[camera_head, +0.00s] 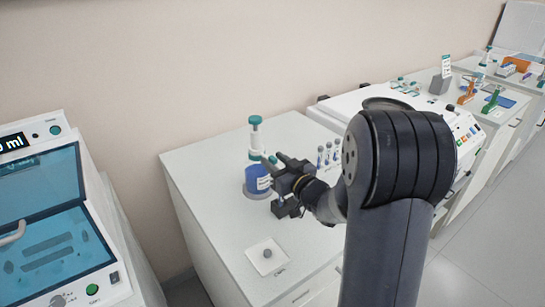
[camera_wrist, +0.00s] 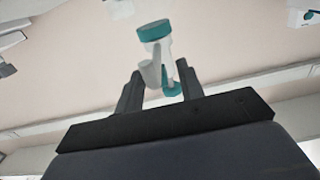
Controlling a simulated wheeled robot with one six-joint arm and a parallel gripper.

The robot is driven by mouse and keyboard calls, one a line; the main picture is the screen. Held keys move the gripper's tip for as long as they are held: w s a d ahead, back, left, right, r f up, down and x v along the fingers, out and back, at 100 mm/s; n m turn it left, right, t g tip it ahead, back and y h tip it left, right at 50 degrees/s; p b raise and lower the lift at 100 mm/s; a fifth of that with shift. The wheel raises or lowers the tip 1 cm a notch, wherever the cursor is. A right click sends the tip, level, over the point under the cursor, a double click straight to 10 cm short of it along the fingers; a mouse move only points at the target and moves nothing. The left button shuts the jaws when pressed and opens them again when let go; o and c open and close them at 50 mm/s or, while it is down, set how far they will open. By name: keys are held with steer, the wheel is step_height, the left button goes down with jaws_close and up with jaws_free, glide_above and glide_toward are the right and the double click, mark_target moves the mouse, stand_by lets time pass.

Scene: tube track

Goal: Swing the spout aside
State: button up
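The dispenser bottle (camera_head: 257,181) stands on the white bench, with blue contents and a white pump neck under a teal knob (camera_head: 255,120). In the wrist view the teal knob (camera_wrist: 154,30) is above the white spout (camera_wrist: 151,72), which has a teal tip (camera_wrist: 172,89). My gripper (camera_head: 273,162) is at the bottle's right side, at spout height. In the wrist view its two fingers (camera_wrist: 158,82) are apart, with the spout and its tip seen between them. Whether a finger touches the spout cannot be told. The gripper partly hides the bottle's right side.
A small square white dish (camera_head: 267,265) with a grey piece on it lies near the bench front. A machine with a blue window (camera_head: 45,245) is at left. The wall is close behind the bottle.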

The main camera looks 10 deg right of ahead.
steer(key=shift+x, duration=0.8)
steer(key=shift+c, duration=0.5)
jaws_close()
